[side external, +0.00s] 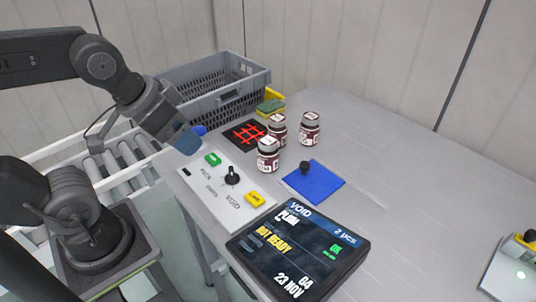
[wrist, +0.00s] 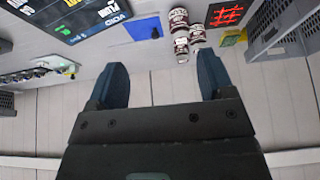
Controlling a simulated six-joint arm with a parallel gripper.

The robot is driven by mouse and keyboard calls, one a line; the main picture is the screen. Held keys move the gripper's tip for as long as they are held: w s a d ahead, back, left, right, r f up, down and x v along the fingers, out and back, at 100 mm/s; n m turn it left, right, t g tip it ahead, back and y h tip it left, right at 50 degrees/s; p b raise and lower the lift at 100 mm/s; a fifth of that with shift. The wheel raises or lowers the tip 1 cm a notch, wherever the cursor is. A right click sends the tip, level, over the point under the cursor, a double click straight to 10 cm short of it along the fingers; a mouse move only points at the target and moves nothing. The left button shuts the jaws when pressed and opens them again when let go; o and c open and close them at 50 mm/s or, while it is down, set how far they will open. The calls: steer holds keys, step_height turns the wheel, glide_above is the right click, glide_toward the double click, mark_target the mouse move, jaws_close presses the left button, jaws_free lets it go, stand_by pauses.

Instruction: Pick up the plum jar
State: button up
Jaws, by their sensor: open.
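Three similar small jars with white lids and dark red and white labels stand close together on the table: a front jar (side external: 268,157), a middle jar (side external: 277,131) and a right jar (side external: 309,130). I cannot read which one is plum. The wrist view shows them upside down as a cluster (wrist: 181,50) beyond the fingers. My gripper (side external: 188,138) is left of the jars, raised above the table's left edge. In the wrist view its two blue fingers (wrist: 160,80) are wide apart with nothing between them.
A grey crate (side external: 190,106) stands behind; a sponge (side external: 270,106) and black mat with red grid (side external: 240,128) lie near the jars. A blue mat (side external: 325,186) holds a small black knob. A button panel (side external: 215,195) and tilted screen reading PLUM (side external: 300,250) are in front. The right side is mostly clear.

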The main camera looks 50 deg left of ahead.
steer(key=o, duration=0.3)
steer(key=n+g+y, duration=0.3)
steer(key=n, duration=0.7)
glide_above(266, 140)
steer(key=s+d, duration=0.2)
steer(key=d, duration=0.1)
step_height(266, 140, down, 6)
steer(key=f, duration=0.1)
steer(key=x, duration=0.7)
steer(key=shift+a+f, duration=0.3)
steer(key=shift+f, duration=0.05)
steer(key=shift+d+x, duration=0.15)
steer(key=shift+x, duration=1.1)
steer(key=shift+d+x, duration=0.2)
steer(key=shift+x, duration=1.05)
